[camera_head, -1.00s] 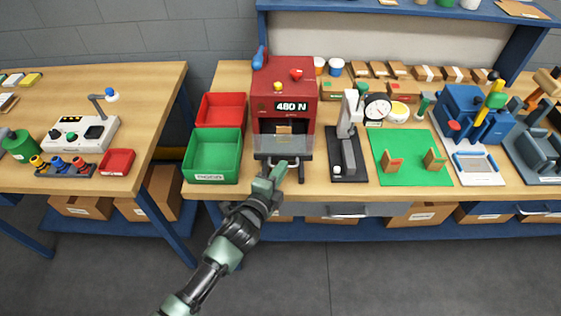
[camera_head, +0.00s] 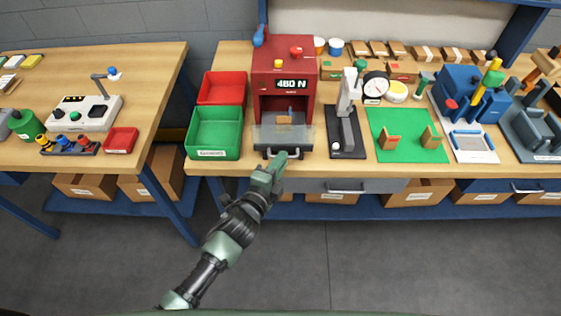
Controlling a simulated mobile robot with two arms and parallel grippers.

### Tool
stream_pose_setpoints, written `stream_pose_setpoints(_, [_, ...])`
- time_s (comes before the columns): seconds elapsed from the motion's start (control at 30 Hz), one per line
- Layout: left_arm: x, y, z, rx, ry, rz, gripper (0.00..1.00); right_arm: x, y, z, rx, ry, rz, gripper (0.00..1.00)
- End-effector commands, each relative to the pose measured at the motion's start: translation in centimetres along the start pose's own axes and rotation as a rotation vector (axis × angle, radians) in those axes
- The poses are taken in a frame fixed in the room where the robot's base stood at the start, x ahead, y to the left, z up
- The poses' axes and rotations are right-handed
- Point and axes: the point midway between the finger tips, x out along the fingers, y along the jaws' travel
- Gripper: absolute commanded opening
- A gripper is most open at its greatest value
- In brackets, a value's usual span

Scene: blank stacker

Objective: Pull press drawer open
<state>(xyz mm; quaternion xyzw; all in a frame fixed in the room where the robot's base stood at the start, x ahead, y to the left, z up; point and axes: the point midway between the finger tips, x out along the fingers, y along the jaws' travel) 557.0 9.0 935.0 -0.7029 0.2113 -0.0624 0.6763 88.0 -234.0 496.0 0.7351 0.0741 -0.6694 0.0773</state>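The red press (camera_head: 284,70) stands on the bench with a display reading 480 N. Its grey drawer (camera_head: 265,135) sticks out at the front, toward the bench's near edge. A dark handle (camera_head: 296,154) runs along the drawer front. A small tan block (camera_head: 284,119) shows in the press opening. My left gripper (camera_head: 277,159) is at the middle of the handle and appears shut on it; its fingers cover that part. My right gripper is not in view.
A green bin (camera_head: 213,154) and a red bin (camera_head: 221,87) stand left of the press. A dark-based stand with a white post (camera_head: 346,125) is close on its right. A green mat (camera_head: 408,151) lies farther right. The floor in front is clear.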

Motion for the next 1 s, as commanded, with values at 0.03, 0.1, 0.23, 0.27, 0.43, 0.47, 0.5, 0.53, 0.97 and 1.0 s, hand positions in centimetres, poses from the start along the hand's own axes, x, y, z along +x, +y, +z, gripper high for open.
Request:
stream_pose_setpoints(0.03, [-0.4, 0.1, 0.0, 0.0, 0.0, 0.0, 0.18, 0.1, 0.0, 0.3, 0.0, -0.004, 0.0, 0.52])
stream_pose_setpoints(0.1, [-1.3, 0.2, 0.0, 0.0, 0.001, 0.001, 0.18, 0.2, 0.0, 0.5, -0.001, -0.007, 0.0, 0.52])
stream_pose_setpoints(0.23, [-3.5, 0.3, 0.0, 0.001, 0.001, 0.002, 0.18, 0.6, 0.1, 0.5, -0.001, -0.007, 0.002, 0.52])
stream_pose_setpoints(0.27, [-4.0, 0.3, 0.0, 0.001, 0.001, 0.002, 0.18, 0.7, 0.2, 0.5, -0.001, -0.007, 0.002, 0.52])
stream_pose_setpoints(0.43, [-6.5, 0.3, 0.0, -0.001, 0.0, 0.003, 0.18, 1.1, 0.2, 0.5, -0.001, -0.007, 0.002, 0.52])
stream_pose_setpoints(0.47, [-6.8, 0.2, 0.0, -0.001, 0.001, 0.002, 0.18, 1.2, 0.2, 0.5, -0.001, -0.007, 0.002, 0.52])
stream_pose_setpoints(0.5, [-7.1, 0.2, 0.0, -0.001, 0.001, 0.002, 0.18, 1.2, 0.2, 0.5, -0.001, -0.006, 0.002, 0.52])
stream_pose_setpoints(0.53, [-7.3, 0.2, 0.0, -0.001, 0.001, 0.002, 0.18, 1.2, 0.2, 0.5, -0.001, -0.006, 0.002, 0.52])
stream_pose_setpoints(0.97, [-7.6, 0.1, -0.1, 0.0, 0.0, 0.001, 0.18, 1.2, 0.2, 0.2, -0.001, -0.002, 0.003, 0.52])
stream_pose_setpoints(1.0, [-7.6, 0.1, -0.1, -0.001, 0.0, 0.001, 0.18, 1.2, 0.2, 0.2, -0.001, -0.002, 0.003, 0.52])
